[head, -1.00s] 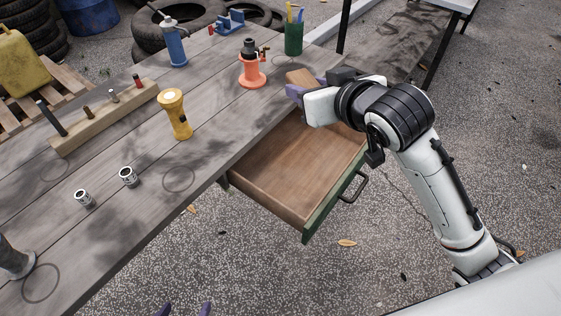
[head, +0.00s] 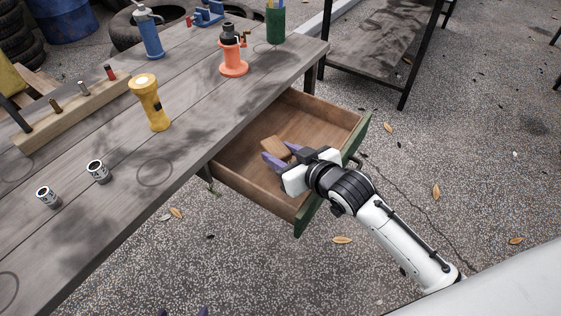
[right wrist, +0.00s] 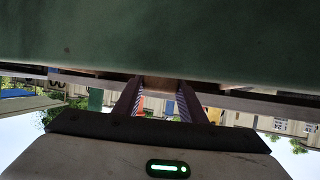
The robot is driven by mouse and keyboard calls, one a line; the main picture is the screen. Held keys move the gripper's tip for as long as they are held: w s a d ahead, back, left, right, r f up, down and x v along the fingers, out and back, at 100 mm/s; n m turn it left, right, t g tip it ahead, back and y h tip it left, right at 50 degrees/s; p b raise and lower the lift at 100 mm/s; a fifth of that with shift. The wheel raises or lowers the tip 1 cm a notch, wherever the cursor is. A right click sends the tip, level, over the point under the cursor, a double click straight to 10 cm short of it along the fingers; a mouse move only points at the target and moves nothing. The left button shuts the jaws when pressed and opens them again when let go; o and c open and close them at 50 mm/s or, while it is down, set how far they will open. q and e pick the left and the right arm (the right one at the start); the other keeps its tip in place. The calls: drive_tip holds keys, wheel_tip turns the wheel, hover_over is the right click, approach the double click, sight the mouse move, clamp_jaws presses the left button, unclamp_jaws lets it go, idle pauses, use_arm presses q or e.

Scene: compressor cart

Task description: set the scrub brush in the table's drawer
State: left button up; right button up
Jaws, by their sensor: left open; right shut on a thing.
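The scrub brush, a brown wooden block (head: 275,148), is held between the purple fingers of my right gripper (head: 285,157). It is over or inside the table's open drawer (head: 237,177); I cannot tell whether it touches the drawer floor. Its bristles are not visible. In the right wrist view, a small part of the brush (right wrist: 158,84) shows between the fingers (right wrist: 158,103), and the drawer's green front (right wrist: 160,40) fills the top. My left gripper (head: 183,312) shows only as two separated purple fingertips at the bottom edge, open and empty.
On the table (head: 200,110) stand a yellow flashlight (head: 150,103), an orange tool (head: 233,55), a blue bottle (head: 149,33), a green pen cup (head: 276,22), two small cans (head: 98,171) and a wooden rack (head: 68,113). The drawer otherwise looks empty.

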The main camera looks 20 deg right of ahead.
wheel_tip(320, 180, down, 3)
drive_tip(key=shift+r+b, duration=0.1)
drive_tip(key=shift+b, duration=0.2)
